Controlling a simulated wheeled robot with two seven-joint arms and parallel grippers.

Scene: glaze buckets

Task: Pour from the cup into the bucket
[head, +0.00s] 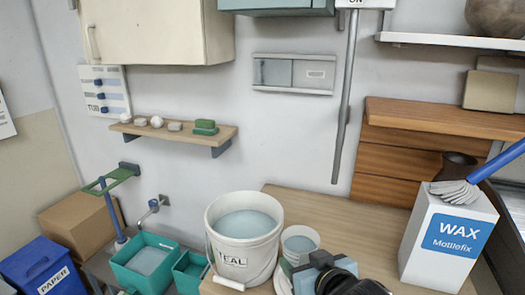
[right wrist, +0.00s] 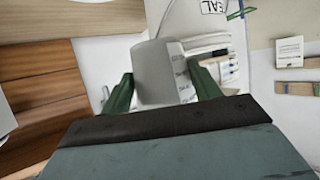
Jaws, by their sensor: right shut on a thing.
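The white bucket (head: 238,262) stands on the wooden worktop, upright, labelled "TEAL" and filled with pale blue liquid. A small white cup (head: 300,255) holding pale blue liquid is just right of the bucket, apart from its rim and about upright. My right gripper (head: 305,262) is shut on the cup. Whether the cup touches the worktop is hidden. My left gripper is not in view.
A white WAX box (head: 445,242) with a dark jug (head: 458,166) stands at the right. Teal tubs (head: 145,262) and a blue PAPER bin (head: 45,268) are at the lower left. The worktop (head: 345,225) behind the cup is clear.

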